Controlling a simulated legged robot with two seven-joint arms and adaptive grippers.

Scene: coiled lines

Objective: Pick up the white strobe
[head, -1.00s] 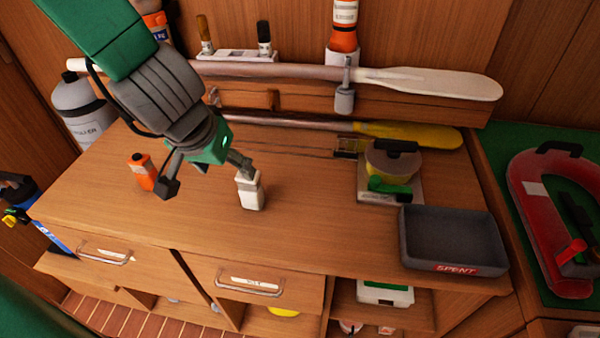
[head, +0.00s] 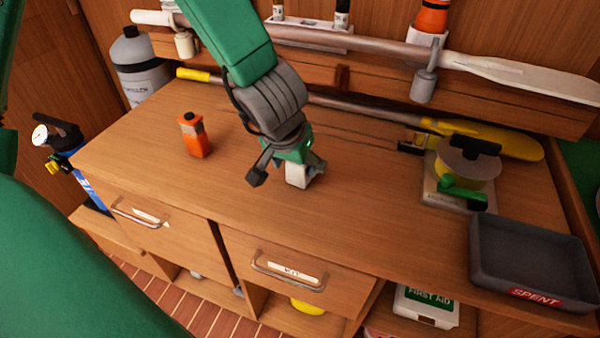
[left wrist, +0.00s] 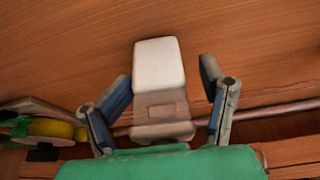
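The white strobe (head: 297,175) stands on the wooden counter, its upper part partly hidden by my left gripper (head: 287,174). In the left wrist view the white strobe (left wrist: 159,65) lies between the two fingers of my left gripper (left wrist: 166,88). The fingers are spread, with a visible gap on each side of the strobe, so the gripper is open around it without gripping. My right gripper is not in view.
An orange device (head: 195,135) stands left on the counter (head: 360,215). A reel on a plate (head: 430,190) and a grey SPENT tray (head: 482,270) sit at the right. Paddles (head: 375,108) run along the back. Drawers with handles (head: 285,278) are in front.

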